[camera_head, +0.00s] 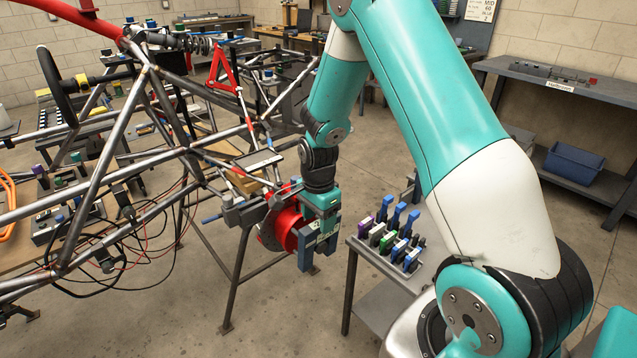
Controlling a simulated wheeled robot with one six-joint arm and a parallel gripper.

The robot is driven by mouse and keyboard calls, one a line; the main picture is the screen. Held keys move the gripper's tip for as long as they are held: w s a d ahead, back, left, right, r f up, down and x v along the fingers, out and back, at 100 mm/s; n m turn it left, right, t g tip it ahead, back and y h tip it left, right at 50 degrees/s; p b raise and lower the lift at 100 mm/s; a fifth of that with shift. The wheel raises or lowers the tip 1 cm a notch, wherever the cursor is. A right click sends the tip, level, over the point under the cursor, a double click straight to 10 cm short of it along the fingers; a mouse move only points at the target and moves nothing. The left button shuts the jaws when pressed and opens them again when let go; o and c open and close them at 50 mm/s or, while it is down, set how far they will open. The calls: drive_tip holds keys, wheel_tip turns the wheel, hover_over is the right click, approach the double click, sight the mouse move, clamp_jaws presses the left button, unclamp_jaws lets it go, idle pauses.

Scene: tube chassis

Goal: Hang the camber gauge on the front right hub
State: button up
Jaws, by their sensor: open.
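The front hub (284,228) near my arm is a red round part with a dark disc behind it, at the end of the chassis's suspension arms. My gripper (319,257) hangs fingers-down directly in front of the hub, at its right side, and hides part of it. The two dark fingers are apart. A small pale marked patch shows between them; I cannot tell whether it belongs to the gripper or to a gauge. I cannot make out the camber gauge with certainty, nor whether the fingers touch the hub.
A grey cart (362,249) right of the hub carries several blue, green and purple-topped tools (391,238). The tube chassis (120,150) with loose cables fills the left. A shelf bench with a blue bin (575,165) stands at the right. Open floor lies between.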

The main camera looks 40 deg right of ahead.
wheel_tip(320, 180, up, 13)
drive_tip(key=shift+f, duration=0.15)
idle(0.6)
